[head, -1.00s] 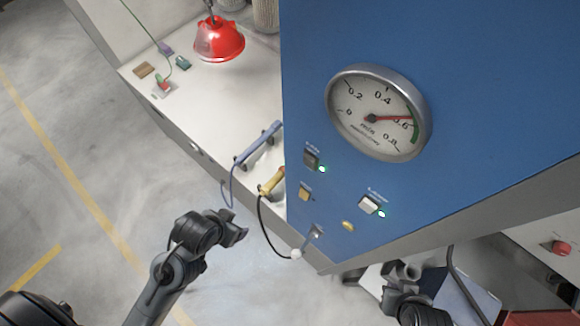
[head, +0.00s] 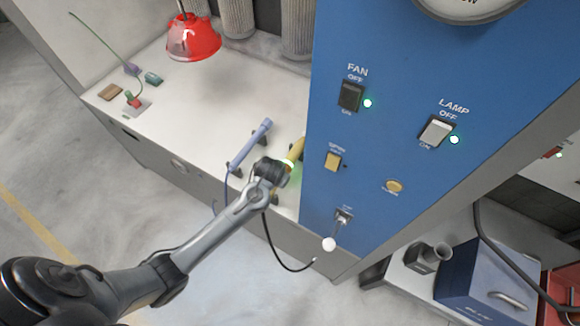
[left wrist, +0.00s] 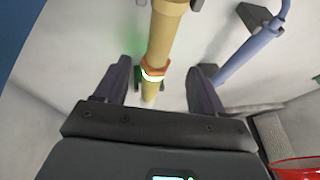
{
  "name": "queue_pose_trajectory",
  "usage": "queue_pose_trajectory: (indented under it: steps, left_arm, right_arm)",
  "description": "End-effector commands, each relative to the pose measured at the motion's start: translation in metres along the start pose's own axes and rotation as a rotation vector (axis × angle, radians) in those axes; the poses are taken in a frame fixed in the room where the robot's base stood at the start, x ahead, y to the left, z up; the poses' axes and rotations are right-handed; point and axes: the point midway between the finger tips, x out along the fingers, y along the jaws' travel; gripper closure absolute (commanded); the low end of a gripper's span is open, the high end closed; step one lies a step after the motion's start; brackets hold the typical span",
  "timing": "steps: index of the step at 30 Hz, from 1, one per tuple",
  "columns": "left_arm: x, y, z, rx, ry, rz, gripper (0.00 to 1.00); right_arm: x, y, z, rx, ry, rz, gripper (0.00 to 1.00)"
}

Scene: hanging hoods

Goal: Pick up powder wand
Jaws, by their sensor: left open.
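A yellow wand (head: 297,149) lies at the front right of the white work surface, beside the blue cabinet. A blue-violet wand (head: 250,145) rests on holders to its left. Which one is the powder wand is not labelled. My left gripper (head: 281,168) is at the near end of the yellow wand. In the left wrist view, the open left gripper (left wrist: 163,68) has one finger on each side of the yellow wand (left wrist: 163,38), near its orange-and-bright ring, with gaps on both sides. The blue-violet wand (left wrist: 252,45) is off to the right there. My right gripper is not in view.
The blue cabinet (head: 400,170) with switches stands close to the right of the yellow wand. A black hose (head: 275,245) hangs below the front edge. A red hood (head: 193,40) hangs at the back left. The surface's left middle is clear.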

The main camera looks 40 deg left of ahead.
Motion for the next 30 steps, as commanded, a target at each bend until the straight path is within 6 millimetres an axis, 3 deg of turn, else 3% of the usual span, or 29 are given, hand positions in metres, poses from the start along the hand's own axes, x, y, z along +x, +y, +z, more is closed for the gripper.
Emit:
queue_pose_trajectory:
  steps: [6, 14, 24, 30]
  left_arm:
    - [0.028, 0.001, 0.001, -0.001, -0.003, 0.001, 0.31]
    - [0.041, 0.001, 0.001, 0.001, -0.003, 0.001, 0.31]
    - [0.081, 0.002, 0.0, 0.001, -0.004, 0.001, 0.31]
    - [0.088, 0.002, 0.0, 0.001, -0.002, 0.003, 0.31]
  right_arm:
    - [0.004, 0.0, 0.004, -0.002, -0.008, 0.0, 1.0]
    - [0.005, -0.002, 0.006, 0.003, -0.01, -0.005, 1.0]
    - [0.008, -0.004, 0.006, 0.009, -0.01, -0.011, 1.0]
    - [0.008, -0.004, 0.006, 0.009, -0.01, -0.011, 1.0]
